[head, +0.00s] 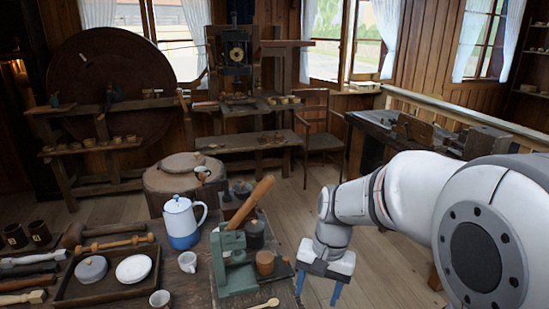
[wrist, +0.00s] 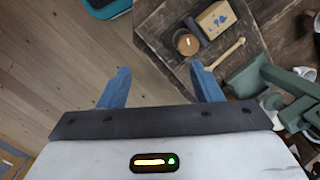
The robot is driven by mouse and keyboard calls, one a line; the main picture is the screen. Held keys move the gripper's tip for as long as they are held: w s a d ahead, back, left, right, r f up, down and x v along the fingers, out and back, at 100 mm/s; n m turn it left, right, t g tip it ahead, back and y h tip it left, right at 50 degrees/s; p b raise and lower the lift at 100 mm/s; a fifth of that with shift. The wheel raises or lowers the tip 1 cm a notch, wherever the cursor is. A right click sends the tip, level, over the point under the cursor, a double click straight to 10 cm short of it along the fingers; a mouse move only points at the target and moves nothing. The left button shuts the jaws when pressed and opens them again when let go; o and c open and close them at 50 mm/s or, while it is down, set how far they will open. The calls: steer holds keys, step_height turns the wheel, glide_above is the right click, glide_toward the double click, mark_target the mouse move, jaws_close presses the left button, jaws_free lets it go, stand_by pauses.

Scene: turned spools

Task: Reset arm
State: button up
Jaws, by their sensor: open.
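My gripper (head: 319,290) hangs just off the right edge of the wooden table, with its blue fingers pointing down. In the wrist view my gripper (wrist: 160,88) has its two blue fingers spread apart with nothing between them. Below the fingers there is wooden floor on the left and the table edge on the right. My white arm reaches in from the right in the head view.
The table (head: 205,285) holds a green metal press (head: 232,265), a white and blue pot (head: 182,222), white mugs (head: 187,262), a tray (head: 70,292) and a wooden spoon (wrist: 229,53). A teal container (wrist: 107,8) is on the floor. A chair (head: 316,125) stands behind.

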steer(key=s+d+r+n+t+h, duration=0.1)
steer(key=s+d+r+n+t, duration=0.2)
steer(key=s, duration=0.7)
steer(key=d+r+t, duration=0.1)
steer(key=d, duration=0.1)
steer(key=shift+d+r+n+h, duration=0.3)
steer(key=shift+d+r+n, duration=0.05)
steer(key=shift+d+n, duration=0.05)
